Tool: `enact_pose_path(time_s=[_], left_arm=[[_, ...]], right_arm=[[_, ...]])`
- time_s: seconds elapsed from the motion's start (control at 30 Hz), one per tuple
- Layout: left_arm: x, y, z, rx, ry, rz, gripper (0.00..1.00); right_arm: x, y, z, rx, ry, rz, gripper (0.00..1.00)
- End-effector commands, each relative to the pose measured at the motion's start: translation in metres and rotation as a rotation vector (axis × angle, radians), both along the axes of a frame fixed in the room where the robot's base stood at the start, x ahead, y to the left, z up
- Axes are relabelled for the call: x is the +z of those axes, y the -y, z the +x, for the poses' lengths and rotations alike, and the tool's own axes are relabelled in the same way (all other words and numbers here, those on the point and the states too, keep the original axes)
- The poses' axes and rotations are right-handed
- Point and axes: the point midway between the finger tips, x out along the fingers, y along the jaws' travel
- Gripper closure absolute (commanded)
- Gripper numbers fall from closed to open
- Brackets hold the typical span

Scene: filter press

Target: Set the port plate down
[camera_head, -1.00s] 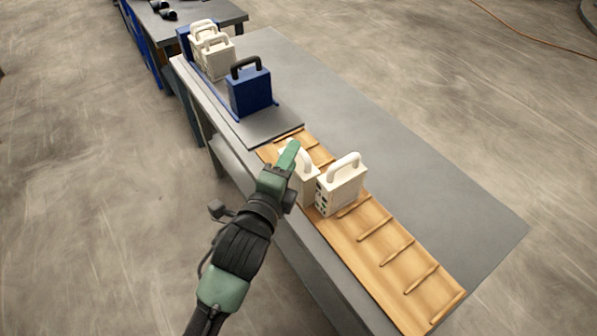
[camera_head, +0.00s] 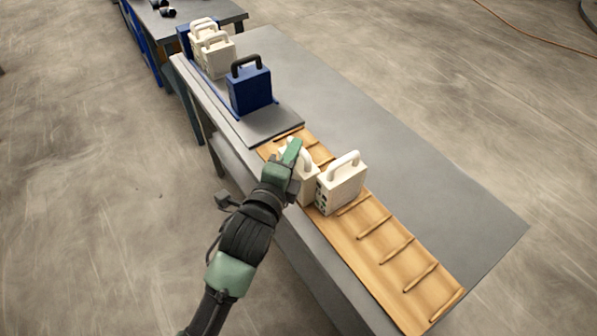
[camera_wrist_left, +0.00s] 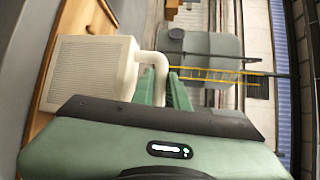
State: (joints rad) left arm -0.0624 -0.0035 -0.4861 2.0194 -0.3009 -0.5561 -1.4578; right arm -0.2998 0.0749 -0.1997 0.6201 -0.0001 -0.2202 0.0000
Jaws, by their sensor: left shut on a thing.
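My left gripper (camera_head: 292,155) is shut on the handle of a white port plate (camera_head: 309,186) at the wooden slatted rack (camera_head: 375,246). The gripper partly hides this plate in the head view. In the left wrist view the held plate (camera_wrist_left: 88,72) shows a ribbed face, and its curved handle runs between the green fingers (camera_wrist_left: 165,88). I cannot tell whether its bottom edge touches the rack. A second white plate (camera_head: 342,184) stands upright in the rack just to the right, close beside the held one. My right gripper is not in view.
A blue plate with a black handle (camera_head: 249,90) stands farther back on the grey table (camera_head: 420,170). Several white plates (camera_head: 213,52) stand behind it. The rack's slots toward the front right are empty. Another table (camera_head: 215,14) stands at the back.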

Motion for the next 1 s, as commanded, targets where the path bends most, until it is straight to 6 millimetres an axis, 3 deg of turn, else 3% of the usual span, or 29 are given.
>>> enact_pose_path(time_s=[1.0], left_arm=[[-0.0015, 0.0001, -0.0003, 0.0, -0.004, 0.001, 1.0]], right_arm=[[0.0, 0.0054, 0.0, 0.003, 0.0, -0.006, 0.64]])
